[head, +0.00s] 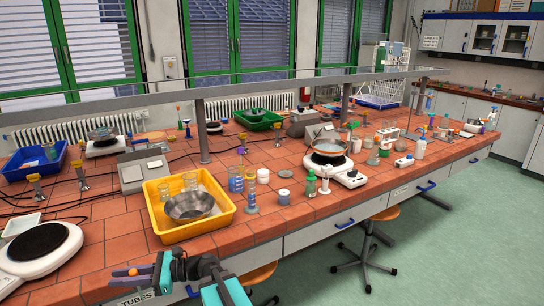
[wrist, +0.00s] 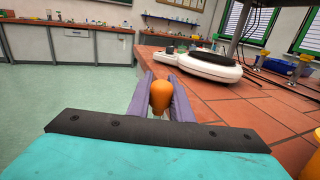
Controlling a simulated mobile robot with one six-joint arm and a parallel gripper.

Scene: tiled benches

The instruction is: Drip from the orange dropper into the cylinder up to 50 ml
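My gripper (head: 121,276) is at the near edge of the bench, low in the head view, pointing left. In the wrist view its purple fingers (wrist: 165,88) stand on both sides of an orange bulb, the top of the orange dropper (wrist: 161,96), and appear closed on it. The dropper's stem is hidden. A slim cylinder with blue on it (head: 251,194) stands on the bench right of the yellow tray, well away from my gripper. Its level cannot be read.
A yellow tray (head: 158,229) holds a metal bowl (head: 189,206) and glassware. A white hotplate (head: 40,252) with a dark top is at the left. A beaker (head: 235,180) and small bottles crowd around the cylinder. Bare tiles (head: 115,240) lie between hotplate and tray. A shelf (head: 260,83) spans the bench.

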